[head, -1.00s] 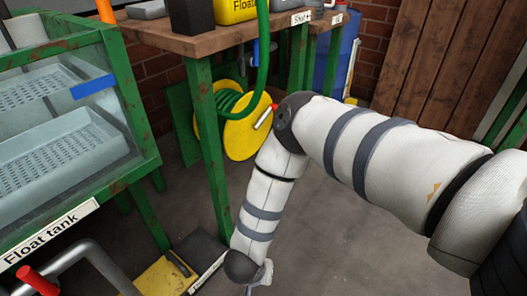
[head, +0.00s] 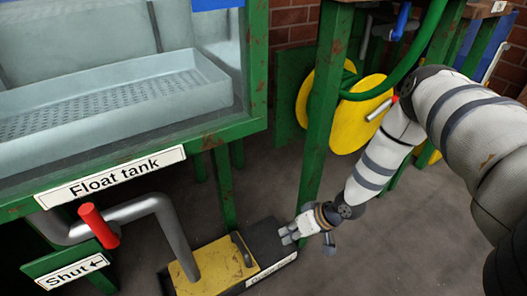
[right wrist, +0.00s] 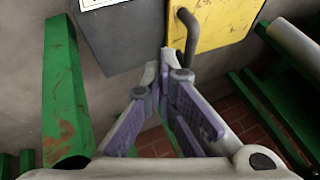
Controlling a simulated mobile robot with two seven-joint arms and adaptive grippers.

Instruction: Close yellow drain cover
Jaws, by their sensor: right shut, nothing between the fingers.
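The yellow drain cover (head: 213,267) is a scuffed flat plate low on the floor below the float tank. A dark bar handle (head: 241,249) stands on its right part. A dark grey section (head: 268,240) lies to its right, with a partly hidden white label (head: 270,271) along the front. My right gripper (head: 287,235) is shut and empty at the right end of the dark section, apart from the handle. My left gripper is out of view.
The float tank (head: 245,130) on green legs stands above left. A green table leg (head: 322,110) and yellow hose reel (head: 357,115) stand behind the gripper.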

